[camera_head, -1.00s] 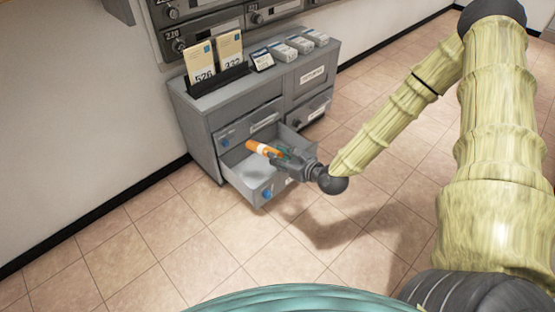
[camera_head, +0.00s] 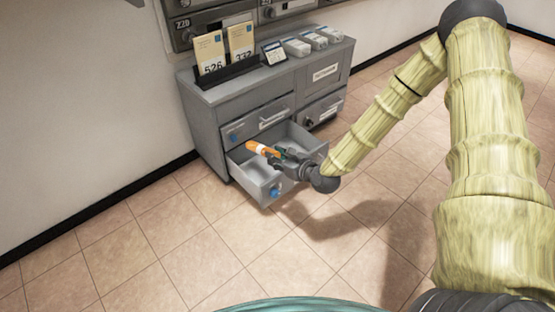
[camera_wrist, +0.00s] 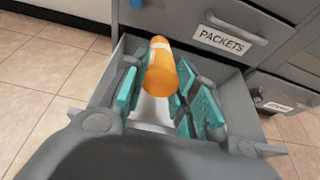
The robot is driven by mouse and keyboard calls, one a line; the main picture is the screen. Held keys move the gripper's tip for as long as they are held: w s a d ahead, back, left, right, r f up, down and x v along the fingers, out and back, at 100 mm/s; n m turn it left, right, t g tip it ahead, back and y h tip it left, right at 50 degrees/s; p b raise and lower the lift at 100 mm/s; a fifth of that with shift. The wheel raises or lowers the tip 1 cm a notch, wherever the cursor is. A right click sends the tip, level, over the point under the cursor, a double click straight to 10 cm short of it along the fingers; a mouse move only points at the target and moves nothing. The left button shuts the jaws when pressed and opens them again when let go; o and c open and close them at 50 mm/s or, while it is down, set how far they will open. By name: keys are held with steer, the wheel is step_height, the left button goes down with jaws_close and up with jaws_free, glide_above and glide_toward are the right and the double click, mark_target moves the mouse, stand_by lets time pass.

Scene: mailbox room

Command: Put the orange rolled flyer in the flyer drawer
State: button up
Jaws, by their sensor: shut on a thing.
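The orange rolled flyer (camera_head: 262,149) has a white band and shows as an orange tube in the wrist view (camera_wrist: 163,68). My gripper (camera_head: 279,156) is shut on it, with teal finger pads (camera_wrist: 165,100) on both sides of the roll. The gripper holds the flyer over the opening of a pulled-out grey drawer (camera_head: 251,179), low on the left of the cabinet. The roll's far end points toward the cabinet. I cannot tell whether it touches the drawer floor. The drawer's own label is not visible.
The grey cabinet (camera_head: 205,115) stands against the wall. A shut drawer labelled PACKETS (camera_wrist: 225,40) sits just above the open one. Cards in a dark holder (camera_head: 229,75) and several small boxes stand on top. The tiled floor (camera_head: 170,240) in front is clear.

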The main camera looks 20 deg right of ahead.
steer(key=shift+w+a+f+b, duration=0.1)
steer(key=shift+w+f+b, duration=0.2)
steer(key=shift+f, duration=0.3)
steer(key=shift+w+a+f+b, duration=0.15)
steer(key=shift+f+b, duration=0.25)
steer(key=shift+f, duration=0.25)
steer(key=shift+w+f+b, duration=0.25)
steer(key=shift+f+b, duration=0.1)
steer(key=shift+f, duration=0.25)
steer(key=o, duration=1.1)
steer(key=shift+c, duration=0.2)
steer(key=shift+s, duration=0.1)
steer(key=v, duration=1.1)
steer(key=shift+s+r, duration=0.2)
steer(key=shift+s, duration=0.15)
steer(key=shift+d, duration=0.15)
